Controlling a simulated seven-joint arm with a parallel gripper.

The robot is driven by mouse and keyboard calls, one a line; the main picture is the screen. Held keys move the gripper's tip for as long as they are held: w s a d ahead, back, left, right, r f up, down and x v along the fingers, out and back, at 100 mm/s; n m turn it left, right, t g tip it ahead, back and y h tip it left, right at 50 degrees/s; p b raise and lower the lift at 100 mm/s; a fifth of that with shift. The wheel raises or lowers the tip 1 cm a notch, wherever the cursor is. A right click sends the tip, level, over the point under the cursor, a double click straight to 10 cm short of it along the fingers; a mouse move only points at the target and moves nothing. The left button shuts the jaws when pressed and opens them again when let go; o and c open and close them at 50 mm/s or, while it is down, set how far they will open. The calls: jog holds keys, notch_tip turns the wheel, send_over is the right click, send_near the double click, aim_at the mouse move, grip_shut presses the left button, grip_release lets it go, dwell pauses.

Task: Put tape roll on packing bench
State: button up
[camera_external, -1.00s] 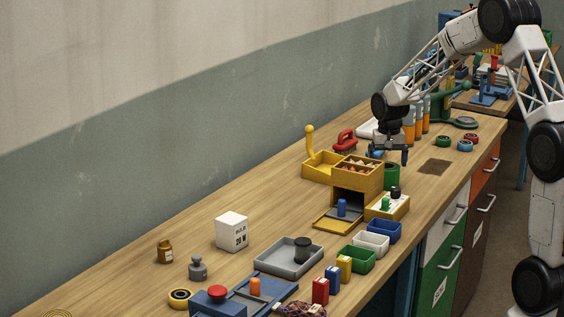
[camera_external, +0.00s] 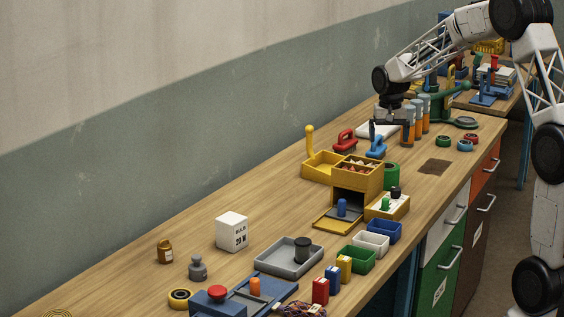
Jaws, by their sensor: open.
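Several ring-shaped rolls lie on the long wooden bench (camera_external: 275,215); I cannot tell which is the tape roll. A yellow-and-black roll (camera_external: 180,299) lies at the near left. A small green roll (camera_external: 443,141), a blue roll (camera_external: 465,145) and a red roll (camera_external: 470,138) sit together toward the far right. A larger green ring (camera_external: 391,176) stands beside the yellow box. My gripper (camera_external: 390,134) is open and appears empty, above the far part of the bench near a blue-handled tool (camera_external: 376,148). A second bench (camera_external: 490,103) stands behind at the right.
Orange-and-grey cylinders (camera_external: 415,120) stand close to the right of my gripper. A yellow box (camera_external: 357,180), a red-handled tool (camera_external: 344,140) and small bins (camera_external: 370,242) crowd the middle. The bench's left middle is mostly clear around a white cube (camera_external: 232,231).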

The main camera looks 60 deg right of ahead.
dwell(0.3)
jog(key=s+a+r+n+t, duration=0.1)
jog(key=s+a+r+n, duration=0.35)
jog(key=a, duration=0.75)
jog(key=s+a+r+n, duration=0.1)
jog(key=s+a+r, duration=0.6)
jog(key=a, duration=0.6)
jog(key=s+a+f+n, duration=0.1)
jog(key=s+a+n, duration=0.2)
jog(key=s+a, duration=0.4)
jog(key=s+a+f+n+t, duration=0.1)
jog(key=s+a+f+n, duration=0.1)
jog(key=s+a, duration=0.6)
jog(key=s+n, duration=0.1)
jog(key=s, duration=0.6)
jog(key=shift+s+f+t, duration=0.15)
jog(key=shift+s+t, duration=0.15)
